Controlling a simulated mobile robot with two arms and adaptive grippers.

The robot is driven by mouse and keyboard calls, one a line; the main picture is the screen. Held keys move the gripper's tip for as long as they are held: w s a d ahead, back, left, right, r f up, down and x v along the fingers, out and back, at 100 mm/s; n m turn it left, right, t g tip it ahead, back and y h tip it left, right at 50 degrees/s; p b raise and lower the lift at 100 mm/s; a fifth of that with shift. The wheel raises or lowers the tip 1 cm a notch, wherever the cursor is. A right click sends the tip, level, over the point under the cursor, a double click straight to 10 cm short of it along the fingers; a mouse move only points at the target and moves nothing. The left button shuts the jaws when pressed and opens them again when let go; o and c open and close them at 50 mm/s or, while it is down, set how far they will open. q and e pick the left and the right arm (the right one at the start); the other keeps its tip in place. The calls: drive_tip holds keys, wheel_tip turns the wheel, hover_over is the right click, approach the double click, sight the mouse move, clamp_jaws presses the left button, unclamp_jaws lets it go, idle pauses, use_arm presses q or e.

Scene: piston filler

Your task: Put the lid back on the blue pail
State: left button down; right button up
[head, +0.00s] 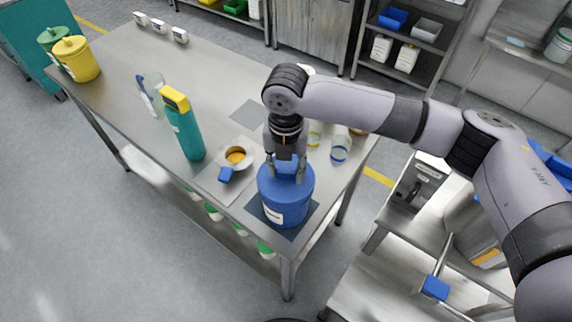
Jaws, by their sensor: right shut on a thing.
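The blue pail (284,210) stands upright on a dark mat near the front right corner of the steel table, with a white label low on its side. My right gripper (288,178) points straight down over the pail's top, its fingers shut on the blue lid (268,176). The lid is at the pail's mouth, level and in line with it. I cannot tell whether it is fully seated. The fingers hide the middle of the lid. My left gripper is out of view.
Left of the pail, a small bowl (237,157) with orange contents and a blue-handled tool lie on a pale mat. A teal bottle (186,130) with a yellow cap stands farther left. Clear jars (341,149) stand behind the pail. The table's front edge (240,222) is close.

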drive_tip(key=shift+f+p, duration=0.2)
drive_tip(key=shift+p, duration=0.85)
idle(1.6)
drive_tip(key=o, duration=1.2)
drive_tip(key=shift+o, duration=0.3)
drive_tip(key=o, duration=0.5)
drive_tip(key=shift+c, duration=0.2)
drive_tip(key=shift+r, duration=0.15)
